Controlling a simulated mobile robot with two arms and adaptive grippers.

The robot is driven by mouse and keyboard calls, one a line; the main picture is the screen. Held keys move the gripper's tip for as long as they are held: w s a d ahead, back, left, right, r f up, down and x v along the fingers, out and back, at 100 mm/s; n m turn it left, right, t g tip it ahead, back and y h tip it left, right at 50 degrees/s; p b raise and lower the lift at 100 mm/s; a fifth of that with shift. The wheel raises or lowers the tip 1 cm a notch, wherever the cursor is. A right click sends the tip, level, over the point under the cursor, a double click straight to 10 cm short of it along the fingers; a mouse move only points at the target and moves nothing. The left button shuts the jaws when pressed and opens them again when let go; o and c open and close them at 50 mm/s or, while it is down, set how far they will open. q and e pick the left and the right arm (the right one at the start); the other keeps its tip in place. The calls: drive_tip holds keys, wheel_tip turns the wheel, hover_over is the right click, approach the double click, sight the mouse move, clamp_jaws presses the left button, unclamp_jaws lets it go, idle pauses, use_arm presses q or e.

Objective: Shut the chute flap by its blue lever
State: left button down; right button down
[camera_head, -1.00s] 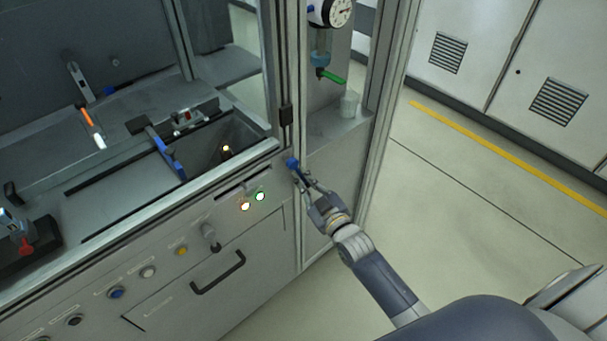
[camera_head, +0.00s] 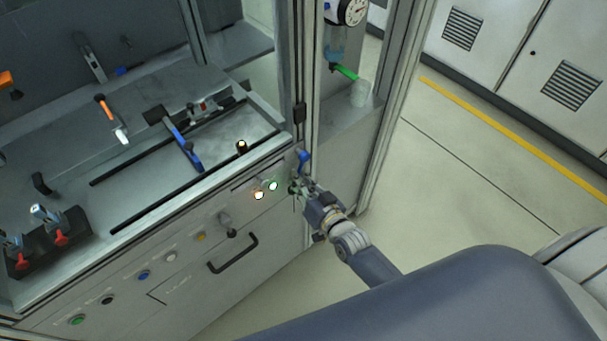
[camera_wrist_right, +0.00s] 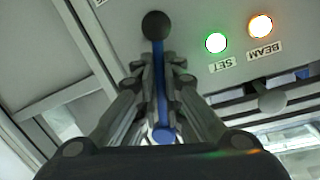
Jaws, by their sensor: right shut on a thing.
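The blue lever (camera_head: 303,158) is at the right front corner of the machine. Its blue end rises above my right gripper (camera_head: 297,187). In the right wrist view the lever is a blue rod (camera_wrist_right: 158,62) with a black ball at one end. My right gripper (camera_wrist_right: 156,82) is shut on the rod, with a finger on each side, and hides part of it. The chute flap (camera_head: 238,127) appears as a grey surface about level with the machine top, with no deep opening showing. My left gripper is out of view.
The lit SET lamp (camera_wrist_right: 216,42) and BEAM lamp (camera_wrist_right: 260,26) are beside the lever on the front panel. A frame post (camera_head: 300,80) rises just behind the lever. The floor at right is open.

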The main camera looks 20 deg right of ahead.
drive_tip(key=shift+s+a+r+m, duration=0.1)
drive_tip(key=shift+a+m, duration=0.2)
drive_tip(key=shift+m, duration=0.2)
drive_tip(key=c, duration=1.7)
unclamp_jaws()
drive_tip(key=v, duration=1.2)
drive_tip(key=shift+d+r, duration=0.15)
